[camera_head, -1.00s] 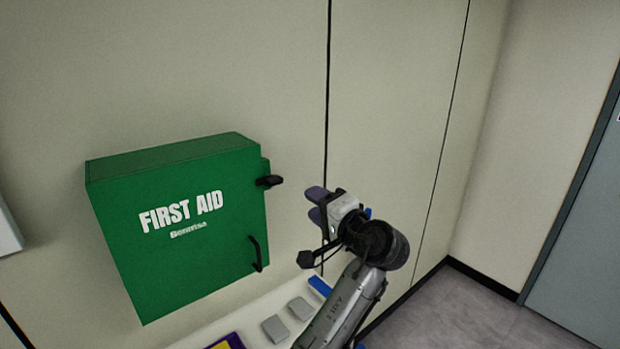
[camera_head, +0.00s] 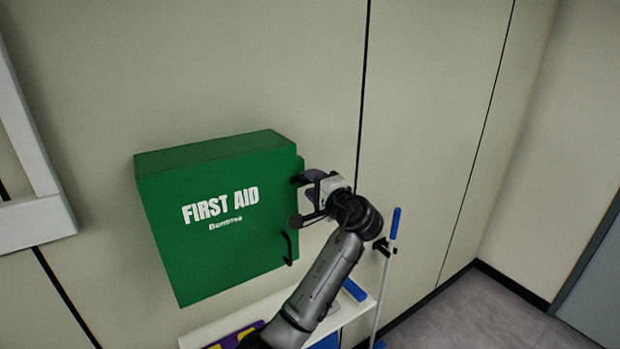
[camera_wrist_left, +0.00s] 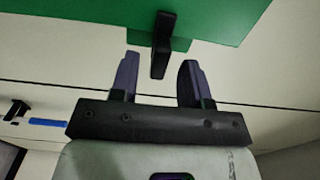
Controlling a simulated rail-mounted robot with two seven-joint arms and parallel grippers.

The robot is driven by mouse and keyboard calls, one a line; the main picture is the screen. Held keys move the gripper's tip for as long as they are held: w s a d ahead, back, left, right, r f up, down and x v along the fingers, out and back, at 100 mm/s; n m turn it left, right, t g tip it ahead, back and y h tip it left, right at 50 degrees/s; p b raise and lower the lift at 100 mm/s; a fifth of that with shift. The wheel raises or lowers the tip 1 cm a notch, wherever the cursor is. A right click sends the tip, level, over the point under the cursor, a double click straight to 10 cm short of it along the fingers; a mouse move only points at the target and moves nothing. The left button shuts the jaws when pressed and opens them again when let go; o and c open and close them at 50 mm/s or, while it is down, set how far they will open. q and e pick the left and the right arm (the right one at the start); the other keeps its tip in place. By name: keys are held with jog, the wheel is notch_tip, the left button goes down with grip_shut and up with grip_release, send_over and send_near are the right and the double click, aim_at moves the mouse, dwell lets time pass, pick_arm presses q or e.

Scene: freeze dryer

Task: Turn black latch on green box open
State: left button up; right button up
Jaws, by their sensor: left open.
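The green first aid box (camera_head: 225,215) is mounted on the wall at the left of the head view. Its black latch (camera_head: 297,180) sticks out at the upper right edge, partly hidden by my gripper; it also shows in the left wrist view (camera_wrist_left: 163,45). A black handle (camera_head: 287,248) sits lower on the same side. My left gripper (camera_head: 312,186) is open at the latch. In the left wrist view its two fingers (camera_wrist_left: 158,80) stand on either side of the latch's lower end, with visible gaps. My right gripper is not in view.
A white shelf (camera_head: 215,325) with a purple and yellow item (camera_head: 232,337) lies below the box. A blue-handled stick (camera_head: 394,225) hangs on the wall to the right. A white frame (camera_head: 35,228) is at the left. Floor at the lower right is clear.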

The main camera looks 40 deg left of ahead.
pick_arm(q)
jog(key=shift+x, duration=0.95)
grip_shut()
